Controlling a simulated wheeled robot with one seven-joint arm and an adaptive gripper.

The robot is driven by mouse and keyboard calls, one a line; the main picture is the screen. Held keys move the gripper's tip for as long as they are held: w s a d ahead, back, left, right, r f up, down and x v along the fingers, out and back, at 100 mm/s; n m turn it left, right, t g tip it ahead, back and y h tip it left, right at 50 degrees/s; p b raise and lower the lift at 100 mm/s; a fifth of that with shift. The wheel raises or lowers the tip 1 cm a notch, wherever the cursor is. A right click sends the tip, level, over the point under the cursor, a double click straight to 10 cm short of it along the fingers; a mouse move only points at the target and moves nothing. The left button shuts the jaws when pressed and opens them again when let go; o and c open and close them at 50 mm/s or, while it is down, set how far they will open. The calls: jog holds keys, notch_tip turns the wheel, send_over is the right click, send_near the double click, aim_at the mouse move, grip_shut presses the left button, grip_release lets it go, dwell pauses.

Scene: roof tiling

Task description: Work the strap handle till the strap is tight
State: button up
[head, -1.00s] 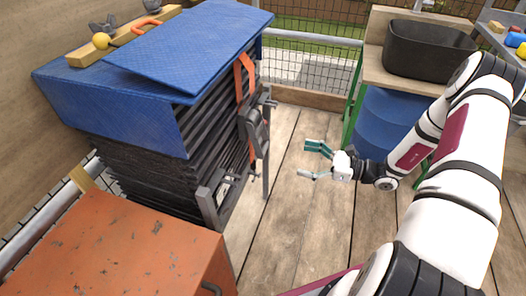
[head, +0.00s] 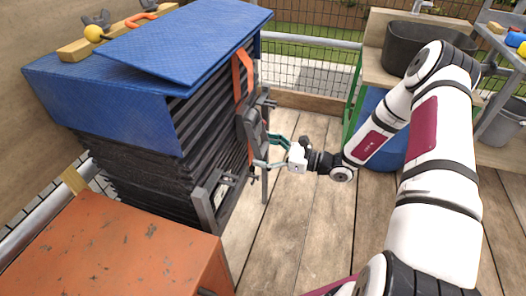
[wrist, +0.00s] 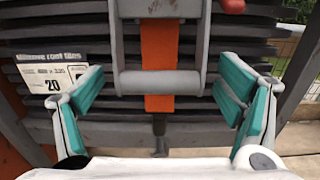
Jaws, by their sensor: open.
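The orange strap (head: 238,75) runs down the side of the stack of dark roof tiles (head: 205,105). Its grey ratchet buckle (head: 255,130) sits on the strap. In the wrist view the strap handle (wrist: 158,83) is a grey crossbar between two side arms, with the orange strap (wrist: 160,50) behind it. My gripper (head: 268,152) is open in front of the handle, its teal finger pads (wrist: 163,98) standing apart on either side of the bar.
A blue cover (head: 125,115) lies over the tile stack. A rusty orange box (head: 115,245) stands at the near left. A black tub (head: 408,50) sits on a bench at the back right. The plank floor (head: 310,220) is clear.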

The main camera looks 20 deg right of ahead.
jog(key=shift+w+a, duration=0.1)
jog(key=shift+a, duration=0.1)
jog(key=c, duration=1.7)
jog(key=shift+d+r+p, duration=0.1)
jog(key=shift+p, duration=0.25)
jog(key=s+d+r+g+h+p, duration=0.1)
jog(key=p, duration=0.2)
jog(key=s+d+r+g+h+p, duration=0.1)
jog(key=h+p, duration=0.1)
jog(key=p, duration=0.1)
jog(key=shift+d+r+p, duration=0.1)
jog(key=shift+d+p, duration=0.15)
jog(key=shift+p, duration=0.05)
jog(key=s+d+r+g+h+p, duration=0.2)
jog(key=d+r+g+h+p, duration=0.2)
jog(key=p, duration=0.7)
notch_tip(320, 180, up, 5)
jog(key=shift+s+f+g+h, duration=0.1)
jog(key=shift+s+g+h, duration=0.2)
jog(key=shift+h, duration=0.7)
jog(key=shift+w+a, duration=0.1)
